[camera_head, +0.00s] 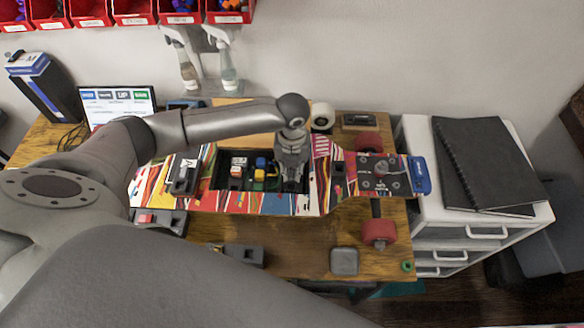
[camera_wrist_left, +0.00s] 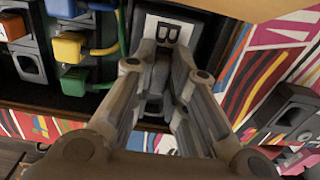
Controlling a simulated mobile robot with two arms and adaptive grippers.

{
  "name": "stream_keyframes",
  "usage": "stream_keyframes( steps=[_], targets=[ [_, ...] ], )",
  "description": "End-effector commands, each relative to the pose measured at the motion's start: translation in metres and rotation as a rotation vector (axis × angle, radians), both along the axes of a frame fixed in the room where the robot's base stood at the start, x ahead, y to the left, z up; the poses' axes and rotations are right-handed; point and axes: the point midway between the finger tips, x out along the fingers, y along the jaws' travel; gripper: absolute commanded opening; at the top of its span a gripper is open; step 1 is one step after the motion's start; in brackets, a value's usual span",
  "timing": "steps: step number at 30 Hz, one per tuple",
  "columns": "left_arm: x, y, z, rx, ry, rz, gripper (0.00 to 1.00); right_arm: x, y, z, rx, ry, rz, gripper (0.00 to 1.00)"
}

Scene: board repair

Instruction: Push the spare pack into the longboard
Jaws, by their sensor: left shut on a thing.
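The longboard (camera_head: 322,160) lies across the wooden bench, its bright striped deck holding an open dark compartment. In the left wrist view its deck (camera_wrist_left: 275,60) shows at the right. My left gripper (camera_head: 292,172) points down at the right end of this compartment. My right gripper is not in view.
Red wheels (camera_head: 379,232) stick out at the right. A white drawer cabinet (camera_head: 465,215) stands beside the bench.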

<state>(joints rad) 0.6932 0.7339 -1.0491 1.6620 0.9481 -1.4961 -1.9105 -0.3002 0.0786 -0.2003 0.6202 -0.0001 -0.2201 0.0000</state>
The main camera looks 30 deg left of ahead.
Motion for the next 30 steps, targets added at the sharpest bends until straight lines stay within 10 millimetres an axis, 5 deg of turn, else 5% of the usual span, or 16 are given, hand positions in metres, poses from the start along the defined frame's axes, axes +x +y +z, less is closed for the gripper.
stream_keyframes(
  steps=[23, 24, 30],
  targets=[
    [-0.0005, -0.0001, -0.0074, 0.0, 0.001, 0.0, 0.0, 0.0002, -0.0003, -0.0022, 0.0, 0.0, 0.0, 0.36],
    [-0.0005, -0.0001, -0.0074, 0.0, 0.001, 0.0, 0.19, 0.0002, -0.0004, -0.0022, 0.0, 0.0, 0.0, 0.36],
    [-0.0004, -0.0003, -0.0072, 0.0, 0.001, 0.0, 0.39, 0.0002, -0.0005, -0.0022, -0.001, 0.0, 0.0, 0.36]
  ],
)
